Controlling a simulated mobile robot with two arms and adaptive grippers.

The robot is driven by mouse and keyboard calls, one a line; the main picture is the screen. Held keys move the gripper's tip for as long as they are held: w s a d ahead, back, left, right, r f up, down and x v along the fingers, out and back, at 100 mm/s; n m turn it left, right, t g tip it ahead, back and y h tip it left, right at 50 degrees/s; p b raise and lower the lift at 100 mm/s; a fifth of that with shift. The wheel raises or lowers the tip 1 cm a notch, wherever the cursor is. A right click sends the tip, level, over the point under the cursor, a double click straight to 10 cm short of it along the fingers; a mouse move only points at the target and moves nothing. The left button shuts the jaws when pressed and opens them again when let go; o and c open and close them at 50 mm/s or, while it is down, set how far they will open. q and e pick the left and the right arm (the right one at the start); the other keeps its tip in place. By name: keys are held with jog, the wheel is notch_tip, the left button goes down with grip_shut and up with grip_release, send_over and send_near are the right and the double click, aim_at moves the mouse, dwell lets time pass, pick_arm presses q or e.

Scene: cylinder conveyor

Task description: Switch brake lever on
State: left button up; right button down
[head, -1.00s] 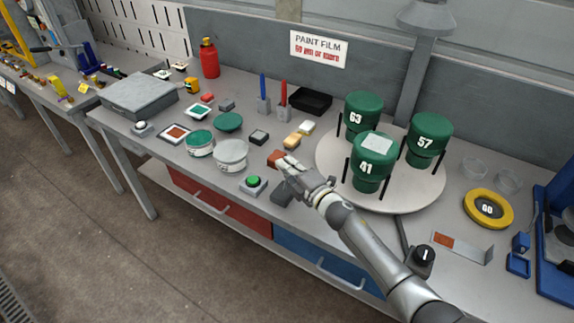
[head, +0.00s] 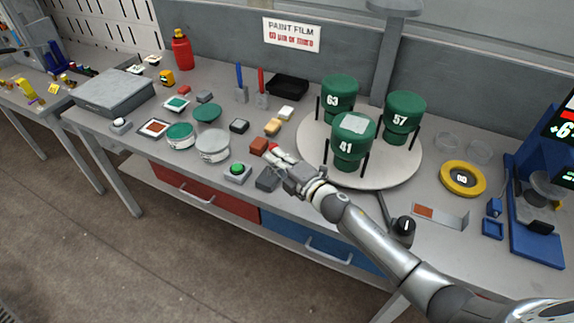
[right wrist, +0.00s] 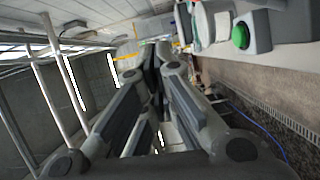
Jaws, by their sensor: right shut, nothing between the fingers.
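The brake lever is a dark rod with a black knob (head: 403,230) bearing a white mark, at the front right of the round turntable (head: 388,172) in the head view. I cannot tell its on or off setting. My right gripper (head: 274,151) is shut and empty, over the bench left of the turntable and well left of the knob. Its fingertips point at a red-brown block (head: 258,146); I cannot tell whether they touch it. My right forearm passes close to the knob. In the right wrist view the closed fingers (right wrist: 155,52) meet; the lever does not show there.
Green canisters (head: 352,142) stand on the turntable. A green button (head: 237,169) on a grey box and a dark block (head: 268,179) lie near the gripper.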

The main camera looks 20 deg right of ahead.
pick_arm(q)
jog(key=shift+s+d+f+b, duration=0.15)
jog(key=shift+f+b, duration=0.15)
jog(key=shift+f, duration=0.05)
pick_arm(e)
jog(key=s, duration=0.1)
jog(key=s+d+r, duration=0.1)
jog(key=s, duration=0.2)
jog(key=shift+s+d+r, duration=0.15)
jog(key=shift+s+d, duration=0.15)
jog(key=shift+d, duration=0.1)
jog(key=shift+a, duration=0.1)
jog(key=shift+s, duration=0.1)
